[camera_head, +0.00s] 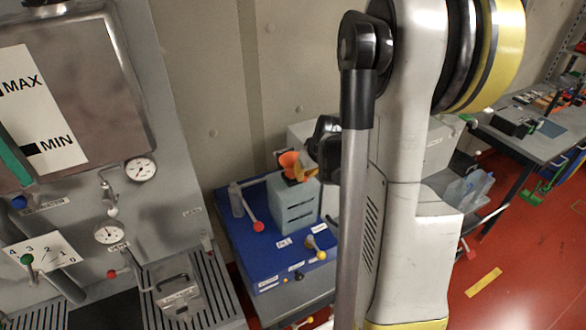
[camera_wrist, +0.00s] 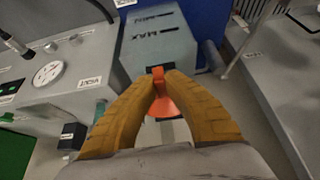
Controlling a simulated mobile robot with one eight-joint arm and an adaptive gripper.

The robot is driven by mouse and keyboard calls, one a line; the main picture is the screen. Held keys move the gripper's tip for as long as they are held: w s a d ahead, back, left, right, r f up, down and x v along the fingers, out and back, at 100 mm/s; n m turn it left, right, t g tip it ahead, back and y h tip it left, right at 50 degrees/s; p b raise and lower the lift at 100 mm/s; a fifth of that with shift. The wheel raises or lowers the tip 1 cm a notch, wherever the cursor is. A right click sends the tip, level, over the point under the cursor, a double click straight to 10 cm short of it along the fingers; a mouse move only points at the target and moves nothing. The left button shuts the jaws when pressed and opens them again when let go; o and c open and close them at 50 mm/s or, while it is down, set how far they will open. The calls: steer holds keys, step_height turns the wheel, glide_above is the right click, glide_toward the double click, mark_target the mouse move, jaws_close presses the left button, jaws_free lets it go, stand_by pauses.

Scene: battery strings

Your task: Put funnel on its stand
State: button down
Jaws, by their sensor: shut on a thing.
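The orange funnel (camera_head: 289,160) is at my gripper (camera_head: 304,173) in the head view, by the top of a grey-blue box (camera_head: 295,207). My gripper also shows in the wrist view (camera_wrist: 158,78). Its two yellow-brown fingers close on the funnel (camera_wrist: 168,104), whose orange part shows between and below the fingertips. I cannot tell whether the funnel touches the box. The funnel's stand cannot be made out in either view. My arm hides part of the area right of the box.
The box stands on a blue-topped table (camera_head: 262,262) with a red-ended lever (camera_head: 258,226) and small labelled fittings. A grey panel with gauges (camera_head: 140,169) is at the left. Another grey workbench (camera_head: 540,140) stands at the far right. Red floor between them is partly open.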

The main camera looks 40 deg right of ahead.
steer(key=shift+r+p, duration=0.85)
steer(key=shift+r, duration=0.75)
steer(key=shift+s+f, duration=0.1)
